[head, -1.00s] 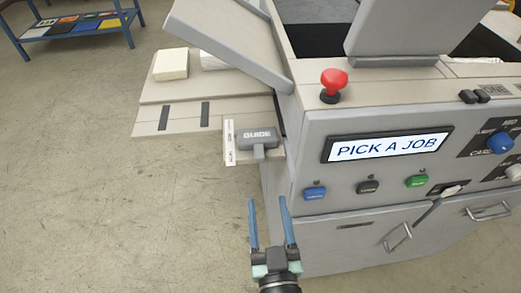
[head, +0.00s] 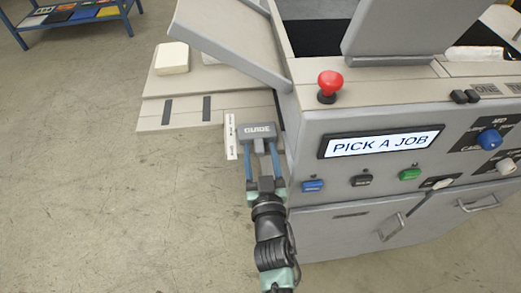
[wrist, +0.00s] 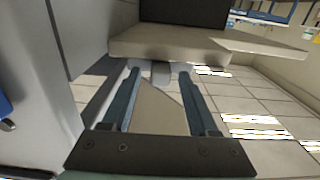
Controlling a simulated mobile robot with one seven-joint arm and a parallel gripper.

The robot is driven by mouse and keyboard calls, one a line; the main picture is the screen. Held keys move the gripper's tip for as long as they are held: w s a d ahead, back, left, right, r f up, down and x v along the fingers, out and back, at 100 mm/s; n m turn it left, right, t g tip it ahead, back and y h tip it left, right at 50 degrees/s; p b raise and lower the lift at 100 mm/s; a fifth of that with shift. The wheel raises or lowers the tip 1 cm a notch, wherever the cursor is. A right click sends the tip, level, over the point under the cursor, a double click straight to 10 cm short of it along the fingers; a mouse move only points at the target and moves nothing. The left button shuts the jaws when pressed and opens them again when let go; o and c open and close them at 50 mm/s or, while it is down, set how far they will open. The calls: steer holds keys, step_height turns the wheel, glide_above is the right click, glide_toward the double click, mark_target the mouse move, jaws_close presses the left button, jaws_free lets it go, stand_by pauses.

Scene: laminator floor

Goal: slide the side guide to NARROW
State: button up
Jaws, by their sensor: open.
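The side guide's grey handle (head: 258,131), marked GUIDE, sits on a small ledge at the machine's left front. A white scale strip (head: 231,136) with small marks lies just left of it; the marks are too small to read. My gripper (head: 261,152) is open at the near side of the handle, one blue finger toward each side of it. In the wrist view, a pale stub (wrist: 160,74) shows between my open fingertips (wrist: 159,72), with gaps on both sides. I cannot tell whether a finger touches the guide.
The machine's front panel (head: 340,175) stands close on the right, with a screen (head: 382,142) reading PICK A JOB, a red knob (head: 330,84) and several buttons. A feed table (head: 190,110) extends left behind the guide. The floor (head: 80,200) at left is clear.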

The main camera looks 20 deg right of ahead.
jaws_close()
stand_by(0.3)
stand_by(1.1)
